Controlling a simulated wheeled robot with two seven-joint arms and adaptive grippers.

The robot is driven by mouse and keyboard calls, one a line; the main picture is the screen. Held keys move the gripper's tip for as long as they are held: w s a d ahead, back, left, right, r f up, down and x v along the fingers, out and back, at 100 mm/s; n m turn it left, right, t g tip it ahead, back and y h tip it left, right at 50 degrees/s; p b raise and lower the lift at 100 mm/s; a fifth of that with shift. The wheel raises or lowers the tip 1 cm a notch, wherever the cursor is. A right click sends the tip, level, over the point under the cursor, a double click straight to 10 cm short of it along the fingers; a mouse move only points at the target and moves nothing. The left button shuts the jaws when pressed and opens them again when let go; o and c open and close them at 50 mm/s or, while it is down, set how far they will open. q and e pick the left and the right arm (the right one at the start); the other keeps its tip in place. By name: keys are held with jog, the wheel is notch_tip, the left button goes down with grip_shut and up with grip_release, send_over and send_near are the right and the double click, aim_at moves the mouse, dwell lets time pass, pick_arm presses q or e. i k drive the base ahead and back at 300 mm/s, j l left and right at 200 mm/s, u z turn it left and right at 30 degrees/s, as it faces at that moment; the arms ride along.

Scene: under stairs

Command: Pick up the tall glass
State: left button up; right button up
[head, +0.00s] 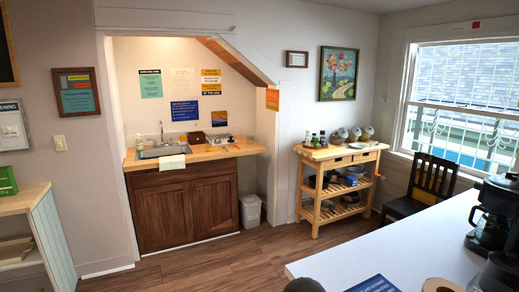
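I cannot make out a tall glass anywhere in the head view. Small dark bottles (314,140) and several rounded jars (354,134) stand on the wooden cart (340,153) by the back wall, too small to tell in detail. The sink counter (225,152) in the alcove holds a rack of small items (220,140), also too small to identify. Neither of my grippers is in view.
A white countertop (390,250) fills the lower right, with a black coffee maker (492,215), a blue book (373,284) and a tan ring-shaped item (441,286). A dark chair (432,180) stands behind it. Wood floor (215,265) is open before the sink cabinet.

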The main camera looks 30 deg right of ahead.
aim_at(209, 141)
jog(key=i+z, duration=0.4)
jog(key=i, duration=0.15)
jog(key=i+j+z, duration=0.15)
jog(key=i+z, duration=0.25)
jog(key=i, duration=0.15)
jog(key=i+j, duration=0.25)
jog(key=i, duration=0.25)
jog(key=i+j+z, duration=0.1)
jog(key=i+j, duration=0.15)
jog(key=i, duration=0.3)
jog(key=i+j, duration=0.3)
jog(key=i, duration=0.2)
jog(key=i+j+z, duration=0.1)
jog(key=i+j, duration=0.15)
jog(key=i, duration=0.25)
jog(key=i+j+z, duration=0.1)
jog(key=i+j, duration=0.25)
jog(key=i, duration=0.15)
